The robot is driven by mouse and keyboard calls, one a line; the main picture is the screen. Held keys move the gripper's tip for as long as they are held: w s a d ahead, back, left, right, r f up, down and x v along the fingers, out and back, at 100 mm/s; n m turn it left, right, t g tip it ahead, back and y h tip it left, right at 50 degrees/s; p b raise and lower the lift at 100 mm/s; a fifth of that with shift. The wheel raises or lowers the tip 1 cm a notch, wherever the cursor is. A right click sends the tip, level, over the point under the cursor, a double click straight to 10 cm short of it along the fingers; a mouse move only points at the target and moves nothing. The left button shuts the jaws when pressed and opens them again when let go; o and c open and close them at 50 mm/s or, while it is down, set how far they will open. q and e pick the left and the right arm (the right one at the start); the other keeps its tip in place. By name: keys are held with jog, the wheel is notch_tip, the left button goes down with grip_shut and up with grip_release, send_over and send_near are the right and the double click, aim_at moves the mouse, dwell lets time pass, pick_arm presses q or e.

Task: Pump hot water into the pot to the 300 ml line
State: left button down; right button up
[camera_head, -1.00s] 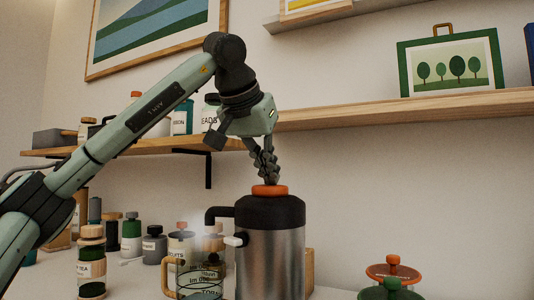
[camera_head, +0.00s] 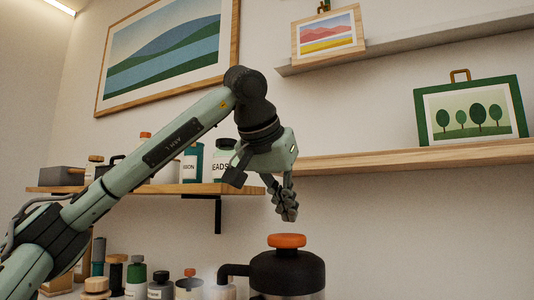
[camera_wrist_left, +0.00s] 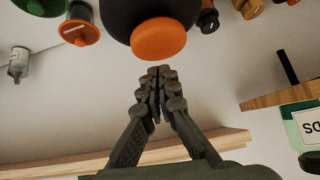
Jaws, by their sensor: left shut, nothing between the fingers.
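The pump flask (camera_head: 288,270) has a black top, a spout pointing left and an orange button (camera_head: 287,241). In the head view its lower body is cut off by the frame's bottom edge. The orange button also shows in the left wrist view (camera_wrist_left: 158,39), just beyond my fingertips. My left gripper (camera_head: 288,212) is shut and empty, fingers pointing down, above the button with a gap between them. The pot is not clearly in view; only a bit of steam shows below the spout. My right gripper is not in view.
A wooden shelf (camera_head: 150,189) with jars stands behind my left arm, and another shelf (camera_head: 400,161) holds a green-framed picture (camera_head: 473,112). Several jars and bottles (camera_head: 135,278) stand on the counter to the left of the flask.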

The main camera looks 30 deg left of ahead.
pick_arm(q)
jog(key=v, duration=1)
jog(key=shift+p, duration=0.4)
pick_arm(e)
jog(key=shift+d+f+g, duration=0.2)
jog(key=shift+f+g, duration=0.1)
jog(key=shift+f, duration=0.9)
pick_arm(q)
jog(key=shift+r, duration=0.1)
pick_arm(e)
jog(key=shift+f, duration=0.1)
pick_arm(q)
jog(key=a, duration=0.1)
jog(key=r+b, duration=0.1)
jog(key=a+h+b, duration=0.1)
jog(key=shift+s+a+r+n, duration=0.3)
jog(key=shift+s+a, duration=0.05)
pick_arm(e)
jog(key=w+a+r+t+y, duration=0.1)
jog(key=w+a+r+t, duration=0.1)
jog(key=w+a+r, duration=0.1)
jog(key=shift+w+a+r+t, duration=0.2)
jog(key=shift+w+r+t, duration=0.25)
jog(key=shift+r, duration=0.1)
